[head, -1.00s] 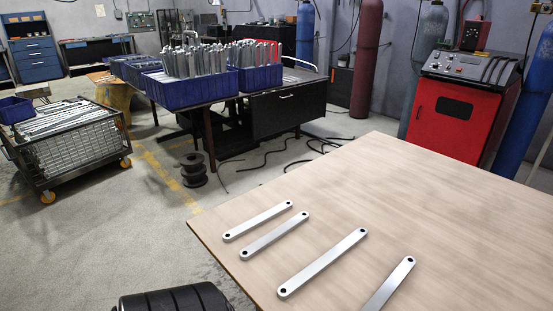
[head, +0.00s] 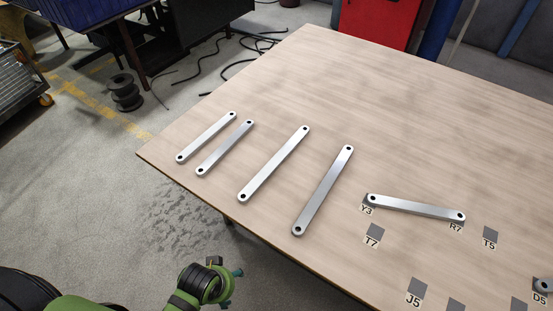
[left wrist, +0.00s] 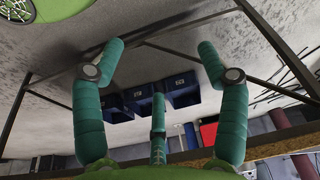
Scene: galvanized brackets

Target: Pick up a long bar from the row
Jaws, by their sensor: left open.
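In the head view, a slanted row of silver bars lies flat on the wooden table. Two shorter bars, (head: 206,137) and (head: 225,148), lie on the left. Two longer bars, (head: 273,164) and (head: 323,190), lie to their right. Each bar has a dark hole at both ends. My left gripper (head: 226,271) is off the table's near left edge, apart from all bars. In the left wrist view its teal fingers (left wrist: 160,65) are spread wide with nothing between them. My right gripper is out of view.
Another bar (head: 415,207) lies apart at the right, its ends by labels Y3 and R7. Grey labelled squares such as T7 (head: 375,232) and J5 (head: 417,287) mark the table. A small round part (head: 543,286) sits by D5. The table's far side is clear.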

